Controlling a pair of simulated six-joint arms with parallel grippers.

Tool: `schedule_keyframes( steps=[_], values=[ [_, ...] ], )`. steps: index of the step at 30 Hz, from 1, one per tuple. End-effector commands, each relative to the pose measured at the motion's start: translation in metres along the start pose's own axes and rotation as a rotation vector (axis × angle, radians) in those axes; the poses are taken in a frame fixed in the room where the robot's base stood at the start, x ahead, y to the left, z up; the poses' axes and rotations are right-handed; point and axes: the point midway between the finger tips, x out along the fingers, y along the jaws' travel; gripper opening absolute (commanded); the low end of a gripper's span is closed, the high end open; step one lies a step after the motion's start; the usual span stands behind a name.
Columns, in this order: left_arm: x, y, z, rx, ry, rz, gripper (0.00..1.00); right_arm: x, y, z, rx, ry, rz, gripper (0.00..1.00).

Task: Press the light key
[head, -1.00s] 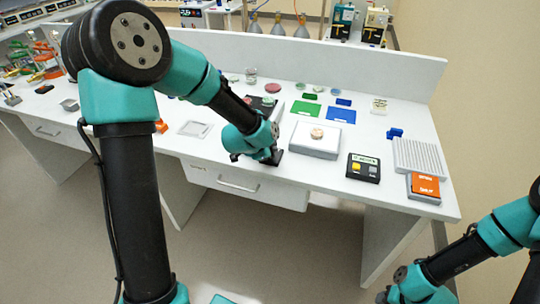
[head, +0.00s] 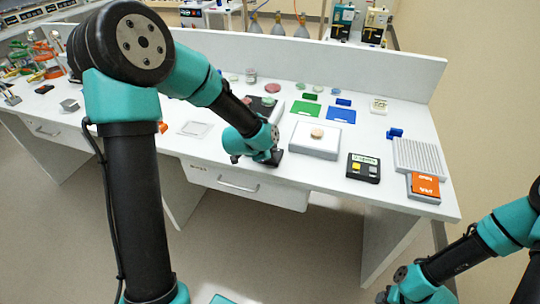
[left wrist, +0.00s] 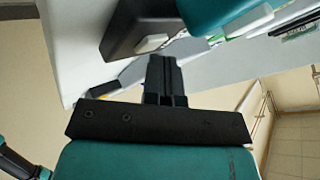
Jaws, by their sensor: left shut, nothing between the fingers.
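In the left wrist view a dark box (left wrist: 125,28) has a pale grey key (left wrist: 152,42) on its side, just beyond my left fingertips. My left gripper (left wrist: 163,62) is shut and empty, and its tips look close to the key; I cannot tell whether they touch. In the head view my left gripper (head: 270,157) is low at the front edge of the bench.
A black device (head: 363,168) with a yellow button is farther right, then a ribbed grey rack (head: 418,157) and an orange-topped block (head: 425,185). Green and blue mats lie behind.

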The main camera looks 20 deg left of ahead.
Motion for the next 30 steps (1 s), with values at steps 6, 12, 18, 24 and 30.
schedule_keyframes(
  steps=[6, 12, 18, 24, 30],
  values=[
    [0.0, 0.0, 0.0, 0.0, 0.0, 0.0, 0.0, 0.0, 0.0, 0.0, 0.0, 0.0, 0.0, 0.43],
    [-0.004, -0.004, -0.003, 0.0, 0.0, -0.003, 0.0, 0.0, 0.0, 0.0, 0.0, 0.0, 0.0, 0.43],
    [-0.01, -0.008, -0.008, 0.0, 0.001, -0.002, 0.0, 0.0, 0.0, 0.0, 0.0, 0.0, 0.0, 0.43],
    [-0.012, -0.009, -0.009, 0.0, 0.0, 0.0, 0.0, 0.0, 0.0, 0.0, 0.0, 0.0, 0.0, 0.43],
    [-0.012, -0.009, -0.009, -0.002, 0.0, 0.0, 0.0, 0.0, 0.0, 0.0, 0.0, 0.0, 0.0, 0.43]
  ],
)
